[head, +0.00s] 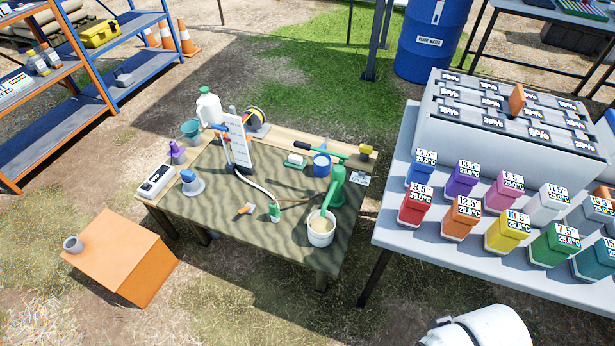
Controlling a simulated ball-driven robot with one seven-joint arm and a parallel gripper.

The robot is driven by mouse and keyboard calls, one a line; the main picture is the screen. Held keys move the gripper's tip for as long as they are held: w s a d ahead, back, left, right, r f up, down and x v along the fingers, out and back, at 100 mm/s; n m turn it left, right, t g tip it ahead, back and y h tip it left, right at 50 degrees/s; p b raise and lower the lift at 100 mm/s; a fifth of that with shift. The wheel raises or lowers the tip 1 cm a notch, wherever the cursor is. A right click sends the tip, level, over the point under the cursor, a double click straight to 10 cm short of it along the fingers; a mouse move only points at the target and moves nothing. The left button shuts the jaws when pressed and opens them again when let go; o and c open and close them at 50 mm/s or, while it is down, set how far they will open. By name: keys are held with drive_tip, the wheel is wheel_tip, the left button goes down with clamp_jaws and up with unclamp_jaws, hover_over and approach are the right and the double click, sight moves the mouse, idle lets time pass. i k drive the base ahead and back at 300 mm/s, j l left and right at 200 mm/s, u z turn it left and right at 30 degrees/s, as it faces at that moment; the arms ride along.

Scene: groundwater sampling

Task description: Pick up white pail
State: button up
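The white pail (320,231) stands upright near the front right corner of the work table (190,216). It looks to hold something pale tan. A green hand pump (335,189) stands right behind it, and its spout reaches down to the pail's rim. The pail's handle cannot be made out. My gripper is not in view.
A blue container (321,164), a small green bottle (274,212), a clipboard (238,155) and a white jug (208,107) share the table. A grey table (400,214) with several coloured blocks stands at right. An orange box (120,255) is at lower left.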

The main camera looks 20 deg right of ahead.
sight(320, 229)
drive_tip(key=i+j, duration=1)
drive_tip(key=j, duration=0.15)
drive_tip(key=i+l+z, duration=0.05)
